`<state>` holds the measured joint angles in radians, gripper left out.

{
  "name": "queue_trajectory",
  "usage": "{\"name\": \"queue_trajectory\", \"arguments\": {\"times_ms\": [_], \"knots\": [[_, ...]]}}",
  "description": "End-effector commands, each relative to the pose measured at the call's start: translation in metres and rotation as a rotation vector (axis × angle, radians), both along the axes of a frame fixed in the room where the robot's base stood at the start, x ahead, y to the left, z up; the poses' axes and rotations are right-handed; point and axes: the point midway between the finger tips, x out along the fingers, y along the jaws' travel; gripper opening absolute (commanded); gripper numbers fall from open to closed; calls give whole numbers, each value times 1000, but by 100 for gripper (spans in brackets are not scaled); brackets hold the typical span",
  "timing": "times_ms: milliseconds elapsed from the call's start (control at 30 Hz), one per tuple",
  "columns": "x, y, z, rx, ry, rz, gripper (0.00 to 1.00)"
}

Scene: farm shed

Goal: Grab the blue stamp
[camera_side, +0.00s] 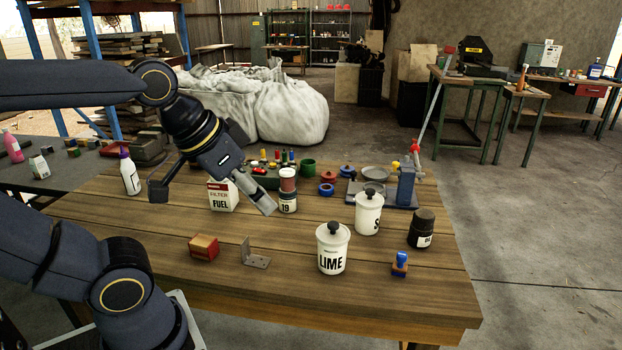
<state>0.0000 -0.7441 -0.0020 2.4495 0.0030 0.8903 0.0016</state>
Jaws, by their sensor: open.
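My gripper (212,196) hangs over the left middle of the table, well to the left of and behind the stamp.
The white LIME jar (331,255) stands left of the stamp, a second white jar (367,217) behind, and a dark jar (421,232) behind to the right. A red box (204,248) and metal bracket (254,257) lie front left. The table's front right corner is clear.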

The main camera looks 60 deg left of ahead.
Motion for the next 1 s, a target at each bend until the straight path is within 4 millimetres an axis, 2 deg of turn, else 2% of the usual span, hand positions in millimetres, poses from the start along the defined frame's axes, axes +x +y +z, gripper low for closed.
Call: {"name": "queue_trajectory", "arguments": {"times_ms": [100,167,200,267,367,400,500,600,667,1000], "knots": [[41,-4,33,14,-35,-19,54],[68,-8,44,20,-31,-33,54],[88,-12,49,24,-25,-45,54],[119,-18,51,27,-10,-62,54],[172,-31,42,29,26,-95,54],[191,-37,34,28,46,-107,54],[230,-50,6,23,99,-132,54],[253,-60,-25,19,155,-151,54],[259,-64,-42,17,186,-159,54],[269,-70,-106,17,253,-167,54]]}}
